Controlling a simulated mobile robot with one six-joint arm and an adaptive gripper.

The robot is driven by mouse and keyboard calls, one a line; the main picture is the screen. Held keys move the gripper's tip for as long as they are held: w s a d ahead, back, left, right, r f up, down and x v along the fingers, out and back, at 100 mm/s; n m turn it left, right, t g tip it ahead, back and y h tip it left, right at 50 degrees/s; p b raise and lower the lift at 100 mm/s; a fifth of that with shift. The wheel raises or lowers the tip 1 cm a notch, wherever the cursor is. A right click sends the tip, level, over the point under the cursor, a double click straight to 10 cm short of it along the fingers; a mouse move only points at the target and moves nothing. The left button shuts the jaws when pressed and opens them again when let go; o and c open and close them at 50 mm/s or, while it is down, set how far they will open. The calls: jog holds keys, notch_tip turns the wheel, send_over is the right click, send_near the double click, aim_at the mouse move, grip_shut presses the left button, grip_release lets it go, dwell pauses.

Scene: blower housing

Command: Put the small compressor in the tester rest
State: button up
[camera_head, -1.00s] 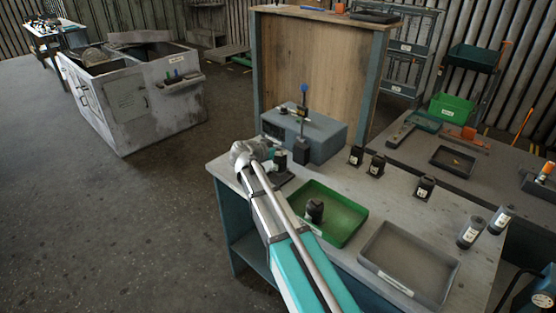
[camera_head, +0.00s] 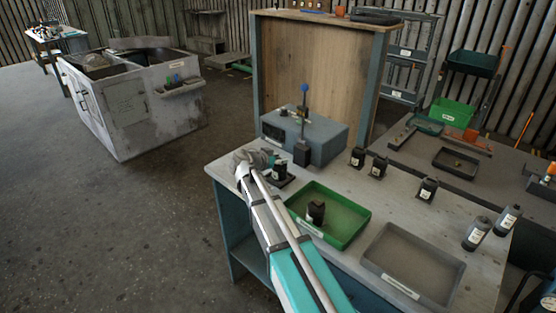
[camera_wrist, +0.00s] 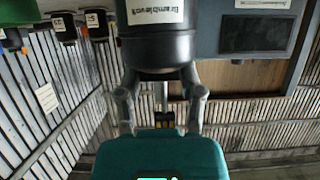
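My gripper (camera_head: 270,163) is at the left end of the workbench, close to the tester. In the wrist view its two fingers (camera_wrist: 161,95) are closed around a dark cylindrical compressor (camera_wrist: 158,48) with a white label. In the head view this small compressor (camera_head: 279,170) looks upright, at a dark base that appears to be the tester rest (camera_head: 286,182). I cannot tell whether it is seated there or just above it; the arm hides part of both. The tester, a grey-blue box (camera_head: 325,138), stands right behind, with a dark blue-knobbed post (camera_head: 303,150) in front.
A green tray (camera_head: 350,232) holding one dark compressor (camera_head: 316,211) and an empty grey tray (camera_head: 440,298) are on the bench. Several dark canisters stand right, including two larger ones (camera_head: 476,235). A tall wooden panel (camera_head: 310,70) rises behind the tester.

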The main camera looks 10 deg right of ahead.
jog(key=shift+o, duration=1.4)
jog(key=shift+r, duration=0.2)
jog(key=p+v, duration=0.4)
jog(key=v, duration=0.8)
jog(key=shift+p, duration=0.4)
